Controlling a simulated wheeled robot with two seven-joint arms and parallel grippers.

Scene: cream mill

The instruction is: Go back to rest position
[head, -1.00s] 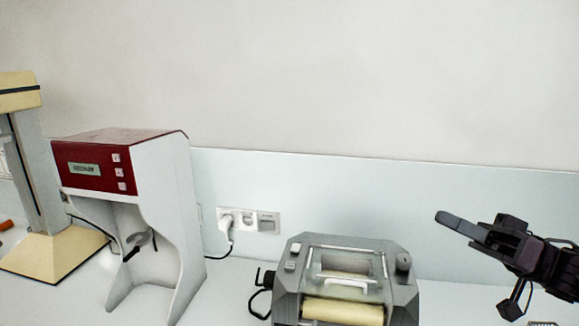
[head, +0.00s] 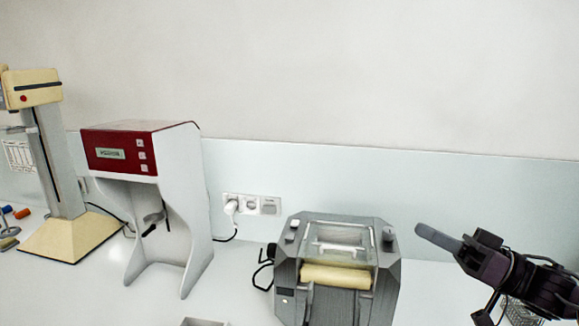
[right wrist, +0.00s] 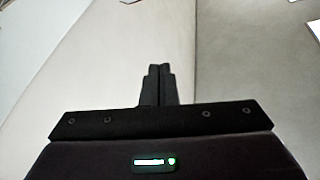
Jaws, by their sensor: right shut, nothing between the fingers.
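My right gripper (head: 440,240) is at the right of the head view, in the air to the right of the grey roller mill. It points left and its fingers are together with nothing between them. In the right wrist view the two dark fingers (right wrist: 158,84) are closed against each other, over a pale surface. My left gripper is not in view.
The grey roller mill (head: 286,272) with cream rollers stands on the white bench (head: 240,285). Left of it are a red-and-white machine (head: 192,165) and a cream stand mixer (head: 65,238). A wire basket (head: 520,315) is partly hidden below my right arm. Wall sockets (head: 250,203) hold a plug.

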